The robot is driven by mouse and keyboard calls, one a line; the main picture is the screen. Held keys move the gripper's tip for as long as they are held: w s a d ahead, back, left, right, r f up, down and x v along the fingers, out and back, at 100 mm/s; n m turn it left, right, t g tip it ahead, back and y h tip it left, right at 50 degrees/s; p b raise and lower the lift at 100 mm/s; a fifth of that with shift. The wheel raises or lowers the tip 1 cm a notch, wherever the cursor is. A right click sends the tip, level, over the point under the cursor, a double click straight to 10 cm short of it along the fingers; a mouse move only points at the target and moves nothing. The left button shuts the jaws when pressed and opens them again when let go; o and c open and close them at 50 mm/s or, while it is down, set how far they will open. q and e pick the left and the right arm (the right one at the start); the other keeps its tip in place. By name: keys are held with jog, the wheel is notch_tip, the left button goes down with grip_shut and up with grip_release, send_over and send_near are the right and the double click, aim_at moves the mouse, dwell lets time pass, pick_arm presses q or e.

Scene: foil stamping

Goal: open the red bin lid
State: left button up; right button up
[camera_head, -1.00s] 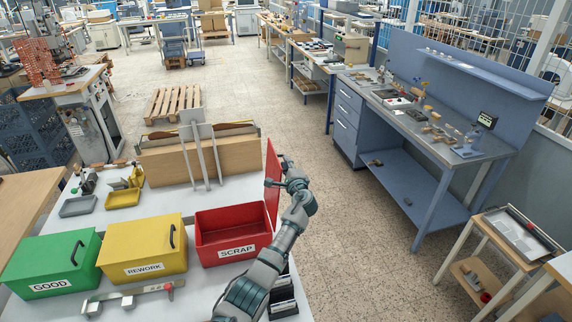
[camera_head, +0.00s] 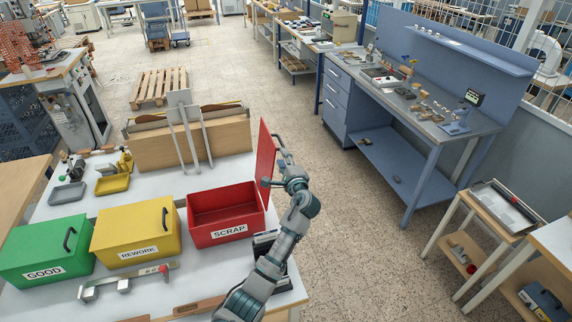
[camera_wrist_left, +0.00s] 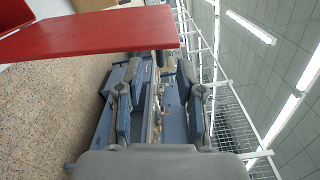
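The red bin (camera_head: 228,222), labelled SCRAP, stands open at the right end of the white table, and its inside looks empty. Its red lid (camera_head: 265,158) stands upright at the bin's right side. My left gripper (camera_head: 275,164) is at the lid's outer right face. In the left wrist view the lid (camera_wrist_left: 95,36) fills the upper left, beyond the fingertips. The gripper's two fingers (camera_wrist_left: 160,80) are apart there, with a small dark part, perhaps the lid's handle, near the gap. Whether they touch the lid I cannot tell. My right gripper is not in view.
A yellow REWORK bin (camera_head: 135,232) and a green GOOD bin (camera_head: 45,252) stand shut to the left. A cardboard-coloured box (camera_head: 190,142) with upright metal strips is behind. Open floor lies right of the table, before the blue workbench (camera_head: 420,170).

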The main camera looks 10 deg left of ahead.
pick_arm(q)
jog(key=shift+s+d, duration=0.2)
jog(key=shift+s, duration=0.4)
jog(key=shift+s+d, duration=0.15)
jog(key=shift+s, duration=0.45)
